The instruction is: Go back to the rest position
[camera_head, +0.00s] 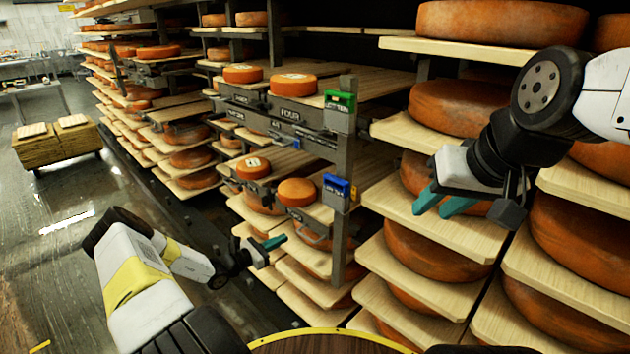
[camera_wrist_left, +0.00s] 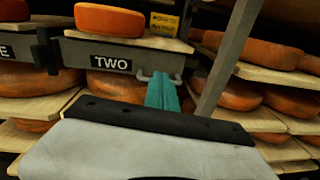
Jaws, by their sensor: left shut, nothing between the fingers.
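My left gripper (camera_head: 274,243) is low in front of the cheese rack in the head view, with its teal fingers together. In the left wrist view its fingers (camera_wrist_left: 163,94) are shut and empty, close to the metal handle of a drawer labelled TWO (camera_wrist_left: 112,62). I cannot tell whether they touch the handle. My right gripper (camera_head: 444,203) is raised at the right of the head view, in front of shelves of cheese. Its two teal fingers are apart with nothing visible between them.
Cheese wheels (camera_head: 439,248) on wooden shelves fill the right. A drawer unit (camera_head: 285,110) labelled FOUR, with a green box (camera_head: 340,110) and a blue box (camera_head: 336,191), stands in the middle. A wooden cart (camera_head: 62,153) stands at the left; the floor (camera_head: 50,260) there is clear.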

